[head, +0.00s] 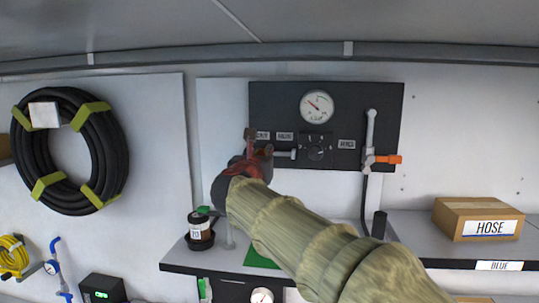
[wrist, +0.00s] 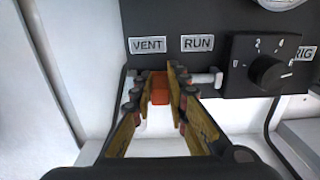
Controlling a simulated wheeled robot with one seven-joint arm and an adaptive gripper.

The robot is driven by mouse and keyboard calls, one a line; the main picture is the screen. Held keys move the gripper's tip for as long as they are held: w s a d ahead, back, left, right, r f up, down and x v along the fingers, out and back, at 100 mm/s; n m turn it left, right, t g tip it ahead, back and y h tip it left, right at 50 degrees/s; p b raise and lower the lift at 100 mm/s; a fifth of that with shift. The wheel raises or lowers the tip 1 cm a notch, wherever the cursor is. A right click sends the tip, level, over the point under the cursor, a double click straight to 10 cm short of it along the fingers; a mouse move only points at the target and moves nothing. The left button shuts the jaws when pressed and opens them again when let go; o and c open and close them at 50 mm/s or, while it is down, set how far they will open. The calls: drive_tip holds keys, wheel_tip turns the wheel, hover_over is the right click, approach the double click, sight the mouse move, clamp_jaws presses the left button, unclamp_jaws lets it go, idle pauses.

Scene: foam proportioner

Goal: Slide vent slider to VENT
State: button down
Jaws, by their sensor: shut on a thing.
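The vent slider's orange-red knob (wrist: 160,90) shows in the wrist view, below the VENT label (wrist: 147,45) and a little to its right. The slider's pale rail (wrist: 206,82) runs right from it, under the RUN label (wrist: 197,43). My gripper (wrist: 157,82) is shut on the knob, with one finger on each side. In the head view my gripper (head: 259,150) is at the left end of the dark panel (head: 365,98) and hides the knob. The rail's right end (head: 293,154) shows there.
A rotary dial (head: 316,149) is right of the slider, below a round gauge (head: 317,106). A lever with an orange handle (head: 387,159) is at the panel's right. A shelf (head: 180,257) with a dark jar (head: 200,232) lies below.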

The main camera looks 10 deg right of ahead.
drive_tip(key=c, duration=1.7)
unclamp_jaws()
drive_tip(key=shift+w+a, duration=0.1)
drive_tip(key=shift+a, duration=0.2)
drive_tip(key=shift+d, duration=0.1)
drive_tip(key=v, duration=1.2)
